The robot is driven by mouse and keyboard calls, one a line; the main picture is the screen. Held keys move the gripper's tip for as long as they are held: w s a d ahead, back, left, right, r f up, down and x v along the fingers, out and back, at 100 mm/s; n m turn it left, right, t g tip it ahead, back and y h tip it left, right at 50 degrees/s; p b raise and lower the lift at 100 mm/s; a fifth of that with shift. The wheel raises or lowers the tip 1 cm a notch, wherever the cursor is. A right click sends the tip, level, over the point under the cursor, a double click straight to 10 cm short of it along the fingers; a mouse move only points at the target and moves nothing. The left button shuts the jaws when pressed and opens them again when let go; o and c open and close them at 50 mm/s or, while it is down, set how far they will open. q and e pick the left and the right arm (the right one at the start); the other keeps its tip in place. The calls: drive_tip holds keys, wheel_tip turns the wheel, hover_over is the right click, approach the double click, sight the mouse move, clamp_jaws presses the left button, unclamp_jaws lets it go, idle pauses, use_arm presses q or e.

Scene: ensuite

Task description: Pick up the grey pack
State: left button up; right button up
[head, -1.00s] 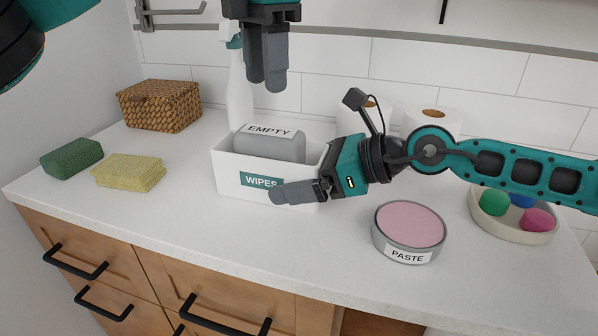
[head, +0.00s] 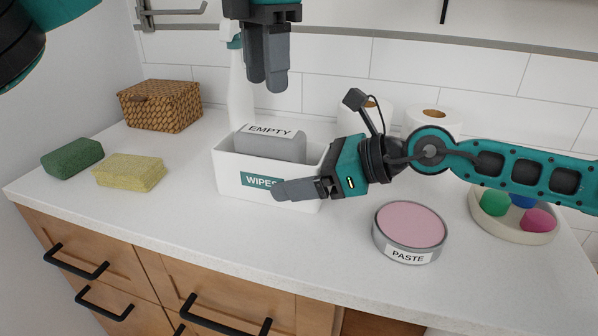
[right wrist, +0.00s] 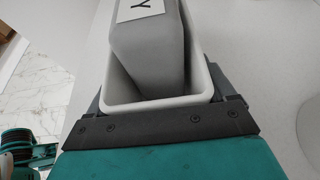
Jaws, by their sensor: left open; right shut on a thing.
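The grey pack (head: 272,146) stands in a white box (head: 228,172) with a WIPES label; its white tag reads EMPTY. It leans inside the box in the right wrist view (right wrist: 150,50). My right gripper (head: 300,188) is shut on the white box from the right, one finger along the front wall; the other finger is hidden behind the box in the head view. My left gripper (head: 266,88) points down above the pack, apart from it. It is open and empty, though its fingers overlap in the head view.
A white spray bottle (head: 238,95) stands close behind the box. A wicker basket (head: 160,105), yellow sponge (head: 128,172) and green sponge (head: 72,158) lie left. A paste tin (head: 409,228), a bowl (head: 490,228) of coloured balls and paper rolls (head: 433,118) are right.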

use_arm(q)
drive_tip(key=o, duration=0.3)
drive_tip(key=shift+n, duration=0.4)
drive_tip(key=o, duration=0.3)
drive_tip(key=n, duration=0.2)
drive_tip(key=shift+r+n, duration=0.1)
drive_tip(key=shift+n, duration=0.3)
drive_tip(key=shift+o, duration=0.4)
drive_tip(key=n, duration=0.3)
drive_tip(key=shift+r+n, duration=0.15)
drive_tip(key=shift+n, duration=0.25)
drive_tip(key=n, duration=1.8)
hover_over(271, 131)
drive_tip(key=f, duration=0.4)
drive_tip(key=shift+w+a, duration=0.15)
drive_tip(key=shift+w, duration=0.1)
drive_tip(key=shift+s+d+f, duration=0.1)
drive_tip(key=shift+s+f, duration=0.05)
drive_tip(key=shift+f, duration=1.25)
drive_tip(key=shift+s+d+f, duration=0.1)
drive_tip(key=shift+s+f, duration=0.05)
drive_tip(key=shift+f, duration=1.2)
